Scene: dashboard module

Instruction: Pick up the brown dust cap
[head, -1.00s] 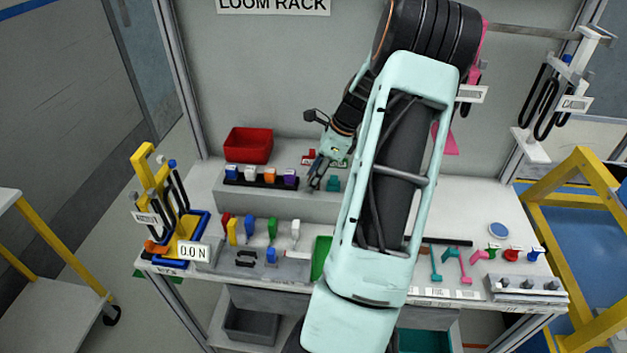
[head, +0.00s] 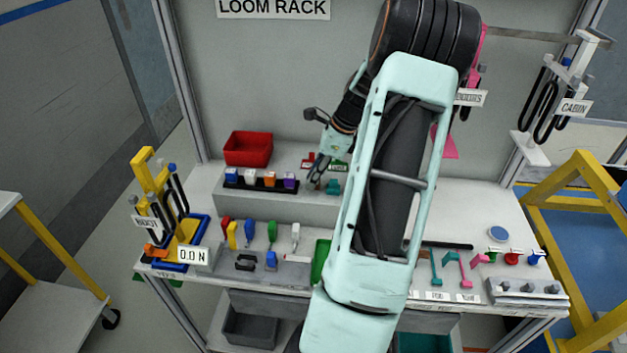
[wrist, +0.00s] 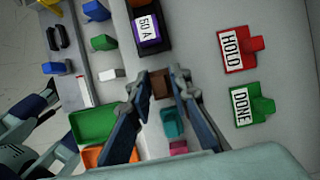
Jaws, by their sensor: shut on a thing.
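The brown dust cap (wrist: 160,84) shows in the wrist view between the tips of my gripper (wrist: 160,78). The fingers are closed on its two sides. In the head view my gripper (head: 314,183) is at the grey raised shelf, just right of the row of coloured blocks. The cap is too small to make out there. I cannot tell whether it touches the shelf or is clear of it.
A purple block labelled 50 A (wrist: 149,31) is close beside the fingertips. Teal (wrist: 172,122) and pink (wrist: 178,147) pieces lie near the right finger. HOLD (wrist: 238,50) and DONE (wrist: 250,104) plates lie to the right. A red bin (head: 248,149) stands at the back left.

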